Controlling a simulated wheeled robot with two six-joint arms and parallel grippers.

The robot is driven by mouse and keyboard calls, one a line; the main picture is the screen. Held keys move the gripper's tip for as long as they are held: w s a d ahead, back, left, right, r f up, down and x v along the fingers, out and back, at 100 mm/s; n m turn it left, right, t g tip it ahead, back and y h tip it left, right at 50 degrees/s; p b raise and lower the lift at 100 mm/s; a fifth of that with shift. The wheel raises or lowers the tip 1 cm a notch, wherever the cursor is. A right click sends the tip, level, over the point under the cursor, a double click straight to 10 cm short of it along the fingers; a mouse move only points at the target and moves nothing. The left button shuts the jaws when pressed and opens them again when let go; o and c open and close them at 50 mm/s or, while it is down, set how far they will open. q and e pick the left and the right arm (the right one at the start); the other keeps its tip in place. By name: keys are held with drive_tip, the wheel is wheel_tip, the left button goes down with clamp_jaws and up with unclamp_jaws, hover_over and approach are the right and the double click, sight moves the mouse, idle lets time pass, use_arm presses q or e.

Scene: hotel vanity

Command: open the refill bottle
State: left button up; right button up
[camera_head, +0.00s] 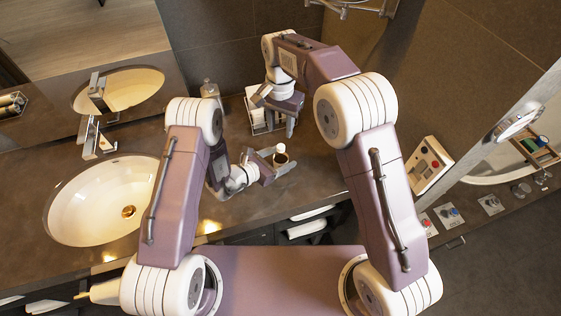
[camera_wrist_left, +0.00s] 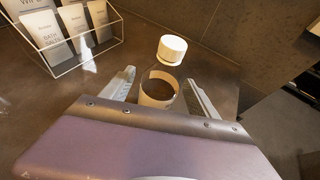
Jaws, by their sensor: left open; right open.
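The refill bottle, a small clear bottle with a pale label (camera_wrist_left: 157,90) and a white cap (camera_wrist_left: 172,48), stands upright on the dark counter. The cap is on the bottle. My right gripper (camera_head: 280,118) is open, pointing down behind the bottle, in front of the card rack, and holds nothing visible.
A sink (camera_head: 85,215) with a faucet (camera_head: 93,140) is on the left.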

sight(281, 146)
use_arm(q)
drive_tip(key=shift+w+d+f, duration=0.1)
drive_tip(key=shift+w+d, duration=0.05)
use_arm(e)
drive_tip(key=shift+w+d, duration=0.1)
use_arm(q)
clamp_jaws()
use_arm(e)
drive_tip(key=m, duration=1.4)
drive_tip(key=shift+m, duration=0.4)
drive_tip(key=m, duration=0.3)
wheel_tip(281, 146, down, 8)
drive_tip(key=shift+f, duration=0.1)
